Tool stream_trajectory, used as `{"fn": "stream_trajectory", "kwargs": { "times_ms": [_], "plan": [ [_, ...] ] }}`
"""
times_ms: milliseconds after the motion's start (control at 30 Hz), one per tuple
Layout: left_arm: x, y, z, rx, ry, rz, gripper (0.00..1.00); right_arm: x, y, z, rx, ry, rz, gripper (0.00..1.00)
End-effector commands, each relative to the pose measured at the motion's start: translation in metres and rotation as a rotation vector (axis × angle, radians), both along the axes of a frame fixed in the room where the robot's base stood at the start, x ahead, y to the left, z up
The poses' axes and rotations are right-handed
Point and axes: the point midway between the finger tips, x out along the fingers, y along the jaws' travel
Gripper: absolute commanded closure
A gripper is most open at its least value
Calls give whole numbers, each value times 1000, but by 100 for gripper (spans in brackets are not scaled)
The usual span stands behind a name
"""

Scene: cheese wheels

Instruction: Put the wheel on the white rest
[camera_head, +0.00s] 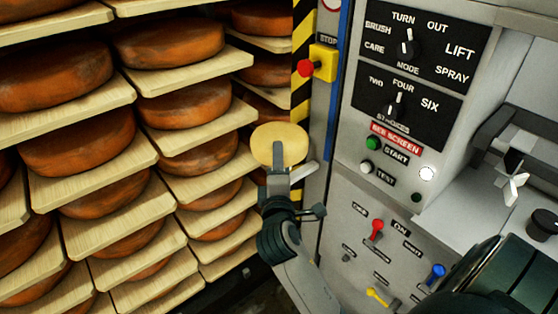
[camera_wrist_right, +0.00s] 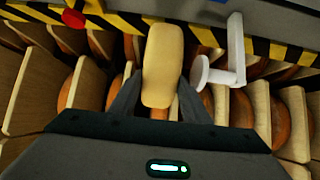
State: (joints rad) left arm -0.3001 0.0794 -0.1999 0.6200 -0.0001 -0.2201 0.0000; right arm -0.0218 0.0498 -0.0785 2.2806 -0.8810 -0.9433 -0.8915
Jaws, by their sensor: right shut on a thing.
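The wheel is a pale yellow cheese wheel (camera_head: 272,143), held up in front of the shelves; it also shows in the right wrist view (camera_wrist_right: 162,65). My right gripper (camera_head: 277,172) is shut on it; in the right wrist view its two fingers (camera_wrist_right: 158,105) stand on either side of the wheel's lower part. The white rest (camera_wrist_right: 237,52), a bracket with a round disc, is just right of the wheel and apart from it in that view. In the head view the rest (camera_head: 304,172) shows partly, close below right of the wheel. My left gripper is not in view.
Shelves with several orange-brown wheels (camera_head: 180,103) on boards fill the left. A black-and-yellow striped post (camera_head: 301,88) with a red stop button (camera_head: 306,68) stands behind the wheel. A grey control panel (camera_head: 345,190) with knobs and levers stands close on the right.

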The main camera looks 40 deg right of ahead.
Motion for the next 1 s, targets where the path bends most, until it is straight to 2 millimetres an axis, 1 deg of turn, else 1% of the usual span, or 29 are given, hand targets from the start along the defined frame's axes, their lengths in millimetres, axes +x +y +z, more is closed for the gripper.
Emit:
{"fn": "stream_trajectory", "kwargs": {
  "times_ms": [33,100,433,900,933,1000],
  "plan": [
    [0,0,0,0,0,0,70,0,0,2,-4,-6,0,100],
    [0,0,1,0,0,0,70,0,0,-2,-3,-5,1,100],
    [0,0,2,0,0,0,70,0,0,-34,-4,-3,0,100],
    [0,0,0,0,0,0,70,0,0,-39,-4,-6,0,100],
    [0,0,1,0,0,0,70,-1,0,-42,0,0,-1,53],
    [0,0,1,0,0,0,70,-1,0,-42,0,0,-1,39]
  ]
}}
